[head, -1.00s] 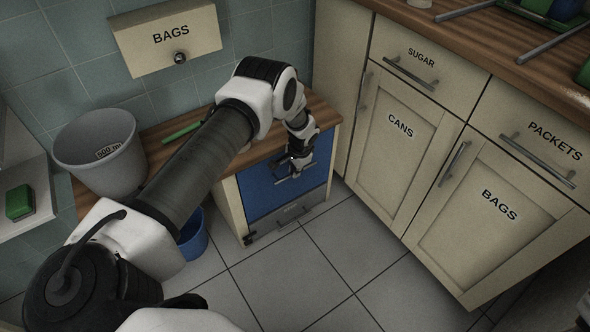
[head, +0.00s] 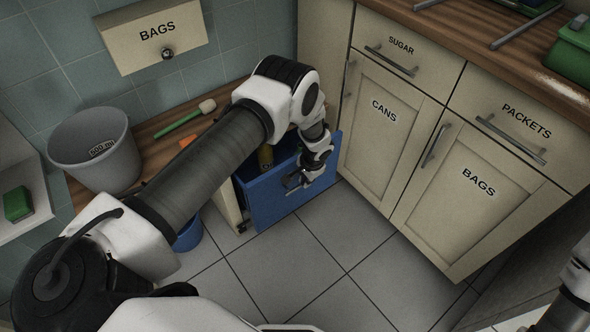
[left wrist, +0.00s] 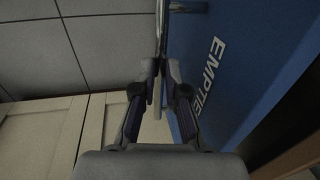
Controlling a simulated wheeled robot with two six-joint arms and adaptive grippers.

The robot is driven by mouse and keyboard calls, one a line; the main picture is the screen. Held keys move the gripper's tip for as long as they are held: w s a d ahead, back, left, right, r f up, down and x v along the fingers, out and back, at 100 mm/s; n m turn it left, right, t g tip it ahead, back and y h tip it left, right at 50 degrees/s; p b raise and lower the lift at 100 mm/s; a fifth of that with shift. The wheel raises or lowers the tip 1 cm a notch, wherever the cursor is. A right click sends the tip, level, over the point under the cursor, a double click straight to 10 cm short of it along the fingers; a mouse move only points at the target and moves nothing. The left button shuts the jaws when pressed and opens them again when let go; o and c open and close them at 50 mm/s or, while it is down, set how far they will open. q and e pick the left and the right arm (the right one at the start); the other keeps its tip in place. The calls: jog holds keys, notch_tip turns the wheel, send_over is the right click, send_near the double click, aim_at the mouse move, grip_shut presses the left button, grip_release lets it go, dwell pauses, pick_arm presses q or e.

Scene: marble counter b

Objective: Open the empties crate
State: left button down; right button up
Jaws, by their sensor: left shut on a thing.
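The empties crate has a blue front (head: 277,208), low under the wooden counter. It stands out from the cabinet, and an opening shows behind it. A yellowish bottle-like thing (head: 265,157) shows in the opening. In the left wrist view the blue front (left wrist: 222,95) carries white letters reading "EMPTIE", the rest cut off. My left gripper (head: 293,184) is at the front's outer face, shut on its metal bar handle (left wrist: 161,30). The gripper's fingers also show in the left wrist view (left wrist: 160,80). Much of the handle is hidden by the fingers in the head view.
A grey bucket (head: 95,150) and a green-handled tool (head: 180,124) are on the wooden counter. A blue bin (head: 188,232) stands on the floor left of the crate. Cabinets labelled CANS (head: 388,135) and BAGS (head: 470,205) stand right. The tiled floor (head: 345,260) in front is clear.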

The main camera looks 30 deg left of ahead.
pick_arm(q)
jog(key=s+d, duration=0.4)
jog(key=d, duration=0.5)
jog(key=shift+d+p, duration=0.35)
jog(key=shift+p, duration=0.05)
pick_arm(e)
jog(key=shift+s+d+r, duration=0.25)
jog(key=shift+d+r, duration=0.2)
pick_arm(q)
jog(key=c, duration=1.2)
grip_release()
notch_tip(320, 180, up, 12)
jog(key=s+d, duration=0.1)
jog(key=d, duration=0.1)
jog(key=shift+f, duration=0.15)
